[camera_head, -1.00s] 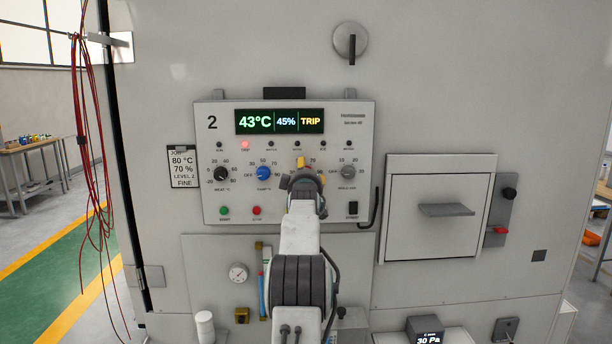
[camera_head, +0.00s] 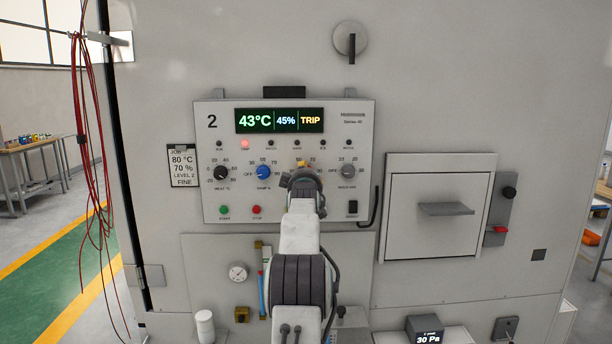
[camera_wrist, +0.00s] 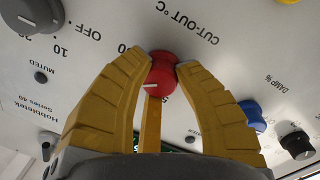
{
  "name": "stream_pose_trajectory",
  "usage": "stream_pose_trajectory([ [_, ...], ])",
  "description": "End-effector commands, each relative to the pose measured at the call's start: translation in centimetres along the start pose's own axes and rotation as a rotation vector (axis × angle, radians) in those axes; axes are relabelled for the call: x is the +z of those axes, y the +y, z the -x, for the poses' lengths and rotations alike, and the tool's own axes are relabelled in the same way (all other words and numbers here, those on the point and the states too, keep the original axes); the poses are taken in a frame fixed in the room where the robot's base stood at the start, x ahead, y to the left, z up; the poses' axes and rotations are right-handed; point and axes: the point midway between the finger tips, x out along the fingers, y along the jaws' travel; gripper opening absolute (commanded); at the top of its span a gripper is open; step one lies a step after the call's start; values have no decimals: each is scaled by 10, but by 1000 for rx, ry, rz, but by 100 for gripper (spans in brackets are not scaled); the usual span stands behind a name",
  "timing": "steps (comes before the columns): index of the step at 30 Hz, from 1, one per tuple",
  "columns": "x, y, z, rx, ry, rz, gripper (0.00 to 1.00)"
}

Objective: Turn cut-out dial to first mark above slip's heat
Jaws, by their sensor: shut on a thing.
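The red cut-out dial (camera_wrist: 163,72) is between the yellow fingertips of my gripper (camera_wrist: 162,62) in the wrist view, with a fingertip against each side. Its white pointer line faces left and slightly down in that tilted, upside-down view. The fingers hide most of its scale, so I cannot read its mark. In the head view my gripper (camera_head: 303,165) and wrist cover the dial on the control panel (camera_head: 335,212). The job slip (camera_head: 183,167), left of the panel, reads 80 °C, 70 %, LEVEL 2, FINE.
The display (camera_head: 280,121) reads 43°C, 45%, TRIP; a red lamp (camera_head: 245,143) glows below it. The black heat dial (camera_head: 221,174) and blue damp dial (camera_head: 263,172) are left of my gripper, a grey dial (camera_head: 348,171) right.

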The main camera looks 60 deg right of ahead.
Motion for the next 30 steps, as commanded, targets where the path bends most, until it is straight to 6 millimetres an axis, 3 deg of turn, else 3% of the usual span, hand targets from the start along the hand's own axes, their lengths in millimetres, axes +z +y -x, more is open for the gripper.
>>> stream_pose_trajectory([
  [19,-3,1,0,-15,-22,-446,0],
  [30,-4,1,0,-18,-29,-600,0],
])
